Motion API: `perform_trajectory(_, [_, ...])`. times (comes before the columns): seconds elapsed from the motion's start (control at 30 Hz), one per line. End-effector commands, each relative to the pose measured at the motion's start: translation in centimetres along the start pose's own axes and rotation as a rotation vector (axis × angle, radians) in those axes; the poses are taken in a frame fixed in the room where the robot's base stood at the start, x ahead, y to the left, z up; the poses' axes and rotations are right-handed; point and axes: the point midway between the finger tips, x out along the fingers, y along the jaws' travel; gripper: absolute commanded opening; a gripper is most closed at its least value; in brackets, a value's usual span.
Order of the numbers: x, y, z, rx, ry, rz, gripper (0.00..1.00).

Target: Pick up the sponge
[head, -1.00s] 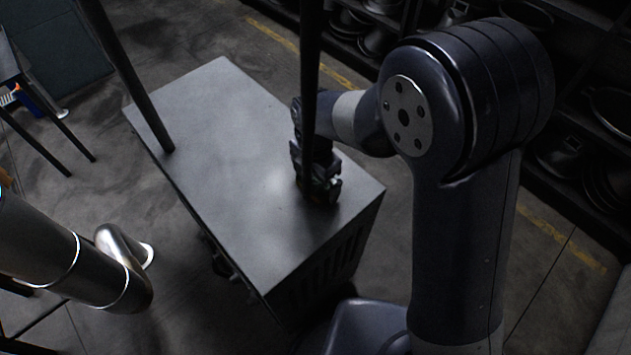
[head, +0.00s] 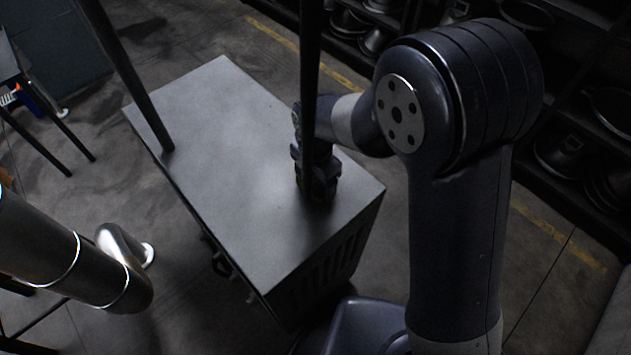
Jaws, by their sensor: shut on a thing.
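My gripper (head: 318,193) is low over the right part of a grey metal cabinet top (head: 225,130). It points down, close to the surface, and is partly behind a dark vertical post. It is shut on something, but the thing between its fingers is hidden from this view. No sponge can be made out anywhere in the head view. I cannot tell whether what the gripper holds touches the cabinet top.
Dark posts (head: 133,85) stand in front of and on the cabinet. Shelves with dark pans and hat shapes (head: 570,150) line the right. The rest of the cabinet top is bare.

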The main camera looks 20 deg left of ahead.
Motion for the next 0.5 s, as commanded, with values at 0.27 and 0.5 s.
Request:
perform_trajectory(0.27, [-1.6, 0.1, 0.0, 0.000, -0.002, 0.005, 0.55])
perform_trajectory(0.5, [-6.5, 0.1, 0.0, 0.000, -0.002, 0.005, 0.55])
